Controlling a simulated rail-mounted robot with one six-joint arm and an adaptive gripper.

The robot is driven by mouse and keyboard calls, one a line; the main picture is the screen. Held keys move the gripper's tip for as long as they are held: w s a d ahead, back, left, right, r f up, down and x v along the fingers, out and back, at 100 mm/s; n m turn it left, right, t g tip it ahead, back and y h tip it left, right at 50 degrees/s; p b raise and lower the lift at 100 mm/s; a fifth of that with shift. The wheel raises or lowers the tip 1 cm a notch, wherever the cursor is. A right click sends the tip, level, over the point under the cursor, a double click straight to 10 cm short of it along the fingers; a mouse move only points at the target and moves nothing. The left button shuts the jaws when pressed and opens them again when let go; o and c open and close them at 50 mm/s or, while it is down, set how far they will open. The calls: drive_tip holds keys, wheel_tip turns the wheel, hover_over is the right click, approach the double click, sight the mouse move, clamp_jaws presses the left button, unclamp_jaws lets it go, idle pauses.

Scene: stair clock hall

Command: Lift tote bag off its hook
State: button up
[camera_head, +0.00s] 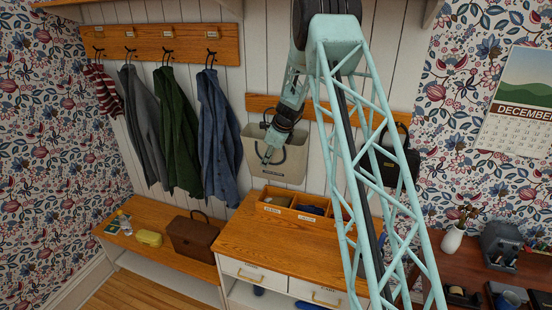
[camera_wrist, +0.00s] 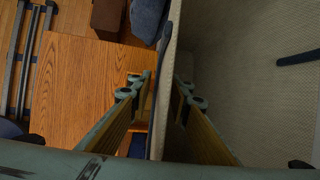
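The cream tote bag (camera_head: 290,160) with dark handles hangs at the board on the white wall, upright. My gripper (camera_head: 268,155) is at the bag's upper left, pointing down, with a finger in front of its face. In the wrist view, my gripper's fingers (camera_wrist: 164,90) stand on either side of a thin, pale wall of the tote bag (camera_wrist: 171,45). One finger is over the bag's inside, the other outside. The fingers look spread, with no clear grip on the cloth. The hook behind the bag is hidden by my arm.
A black bag (camera_head: 390,165) hangs close to the right. Below is a wooden cabinet top (camera_head: 265,237) with a divided organizer (camera_head: 300,203). Several coats (camera_head: 175,130) hang to the left, above a bench with a brown bag (camera_head: 194,238).

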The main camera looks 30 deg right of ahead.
drive_tip(key=shift+f, duration=0.1)
drive_tip(key=shift+c, duration=0.2)
idle(0.4)
clamp_jaws()
